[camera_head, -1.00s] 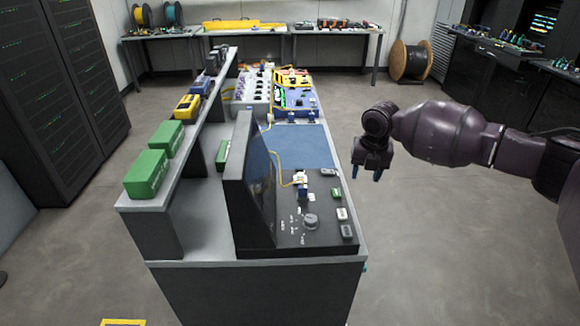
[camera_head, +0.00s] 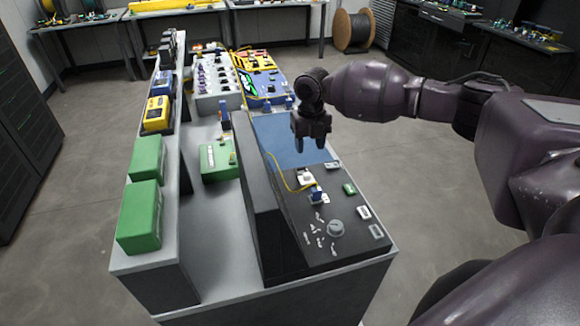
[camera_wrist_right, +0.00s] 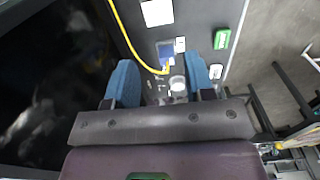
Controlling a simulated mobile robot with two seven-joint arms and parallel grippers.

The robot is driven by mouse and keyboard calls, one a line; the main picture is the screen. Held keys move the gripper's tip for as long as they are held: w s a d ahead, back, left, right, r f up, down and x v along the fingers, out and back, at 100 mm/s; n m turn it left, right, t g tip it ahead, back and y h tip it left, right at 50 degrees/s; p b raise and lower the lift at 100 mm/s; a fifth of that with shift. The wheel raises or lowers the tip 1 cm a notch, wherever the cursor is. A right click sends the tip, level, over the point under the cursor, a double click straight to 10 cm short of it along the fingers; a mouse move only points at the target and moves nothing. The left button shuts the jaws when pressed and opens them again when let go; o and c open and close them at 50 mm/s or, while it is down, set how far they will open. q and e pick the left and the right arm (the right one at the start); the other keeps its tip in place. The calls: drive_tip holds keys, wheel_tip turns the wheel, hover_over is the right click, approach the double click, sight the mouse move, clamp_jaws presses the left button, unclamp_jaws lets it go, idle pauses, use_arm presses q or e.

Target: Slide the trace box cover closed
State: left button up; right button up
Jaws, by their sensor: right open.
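The trace box (camera_head: 345,245) looks to be the black console with a tall upright screen housing and a sloped panel with a grey knob, on the near end of the bench. A yellow cable (camera_head: 281,176) runs to a small blue plug (camera_head: 318,196) on its panel, beside a white square piece (camera_head: 306,176). I cannot tell which part is the cover. My right gripper (camera_head: 313,146) is open and empty above the panel's far end, apart from it. In the right wrist view, its blue-padded fingers (camera_wrist_right: 160,82) straddle the panel area with the blue plug (camera_wrist_right: 166,50). My left gripper is not in view.
Green boxes (camera_head: 140,215) and a yellow device (camera_head: 156,113) stand on the raised shelf at left. Another green box (camera_head: 215,160) sits behind the screen housing.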

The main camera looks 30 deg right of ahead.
sight(307, 174)
wheel_tip(307, 174, down, 11)
drive_tip(key=shift+w+r+b, duration=0.1)
drive_tip(key=shift+w+b, duration=0.05)
drive_tip(key=shift+b, duration=0.15)
idle(0.4)
drive_tip(key=shift+c, duration=0.2)
clamp_jaws()
